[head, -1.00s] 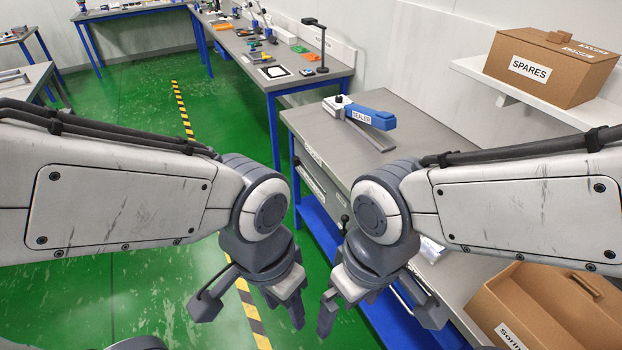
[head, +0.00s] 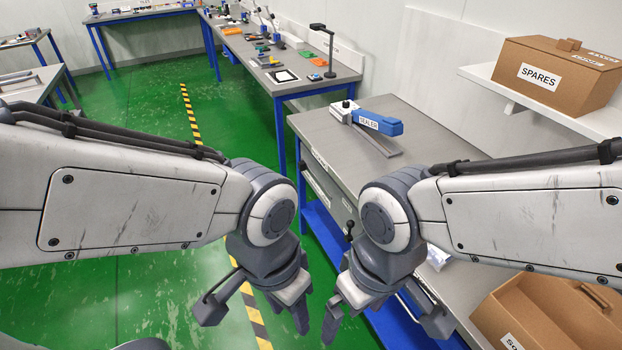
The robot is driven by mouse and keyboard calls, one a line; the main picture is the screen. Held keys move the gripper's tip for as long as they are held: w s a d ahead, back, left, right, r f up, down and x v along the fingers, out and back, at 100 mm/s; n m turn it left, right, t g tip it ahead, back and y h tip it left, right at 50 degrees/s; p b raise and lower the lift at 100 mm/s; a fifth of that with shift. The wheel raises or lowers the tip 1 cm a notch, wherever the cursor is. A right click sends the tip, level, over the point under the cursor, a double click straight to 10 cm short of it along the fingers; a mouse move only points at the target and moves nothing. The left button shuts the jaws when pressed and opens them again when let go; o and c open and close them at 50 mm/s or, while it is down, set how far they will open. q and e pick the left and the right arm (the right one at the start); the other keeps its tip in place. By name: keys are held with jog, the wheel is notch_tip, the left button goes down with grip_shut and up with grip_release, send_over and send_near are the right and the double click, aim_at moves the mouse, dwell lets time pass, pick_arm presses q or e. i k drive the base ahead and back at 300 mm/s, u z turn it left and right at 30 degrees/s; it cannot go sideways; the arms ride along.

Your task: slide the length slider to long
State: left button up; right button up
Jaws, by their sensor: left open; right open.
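No length slider can be made out in this view. A blue and grey sealer (head: 380,123) with a "SEALER" label stands on the grey workbench (head: 320,130), with a dark knob at its left end. My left gripper (head: 256,312) is open and empty, low in the view over the green floor. My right gripper (head: 384,322) is open and empty, low in the view in front of the bench's front edge. Both grippers are apart from the sealer and well nearer to me.
A "SPARES" box (head: 553,76) sits on a wall shelf (head: 535,105) at right. An open cardboard box (head: 550,315) is at lower right. A farther bench (head: 285,88) holds many small items. A yellow-black floor stripe (head: 190,115) crosses clear green floor at left.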

aim_at(302, 165)
jog(key=u, duration=0.6)
jog(key=i, duration=0.6)
jog(key=u, duration=0.65)
jog(key=i, duration=0.7)
jog(key=z, duration=0.75)
jog(key=i, duration=0.6)
jog(key=z, duration=0.75)
